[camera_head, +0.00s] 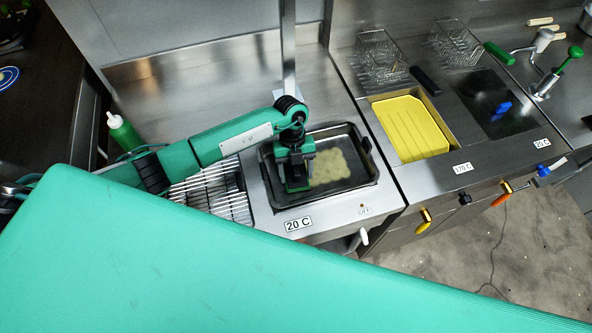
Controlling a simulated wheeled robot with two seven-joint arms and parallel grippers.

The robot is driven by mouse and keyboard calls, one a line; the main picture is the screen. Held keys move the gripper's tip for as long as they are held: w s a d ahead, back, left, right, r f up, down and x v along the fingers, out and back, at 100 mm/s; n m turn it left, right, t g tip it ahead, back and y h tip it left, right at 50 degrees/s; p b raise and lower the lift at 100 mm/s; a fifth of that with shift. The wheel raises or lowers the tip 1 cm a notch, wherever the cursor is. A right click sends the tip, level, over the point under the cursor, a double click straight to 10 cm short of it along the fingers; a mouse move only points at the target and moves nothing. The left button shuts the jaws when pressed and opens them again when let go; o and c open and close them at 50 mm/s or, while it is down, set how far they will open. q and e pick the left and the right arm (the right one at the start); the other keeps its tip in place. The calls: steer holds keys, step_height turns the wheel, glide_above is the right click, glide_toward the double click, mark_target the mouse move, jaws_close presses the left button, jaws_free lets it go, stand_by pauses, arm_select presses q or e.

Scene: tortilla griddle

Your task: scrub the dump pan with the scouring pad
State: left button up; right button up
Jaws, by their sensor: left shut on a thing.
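The dump pan (356,184) is a dark rectangular tray set in the steel counter, near the middle of the view. A pale yellowish patch of residue (331,167) lies on its floor. My left gripper (295,173) reaches in from the left and points down over the left part of the pan, just left of the patch. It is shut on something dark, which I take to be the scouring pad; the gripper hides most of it. I cannot tell whether it touches the pan floor. My right gripper is not in view.
A wire rack (212,191) is left of the pan, under my left arm. Right are a yellow-filled well (411,128), a dark well (492,102) and wire baskets (380,60). My green body part covers the lower left.

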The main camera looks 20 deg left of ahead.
arm_select(q)
steer(key=o, duration=0.7)
steer(key=shift+r+p, duration=0.3)
steer(key=shift+r, duration=0.05)
steer(key=c, duration=0.7)
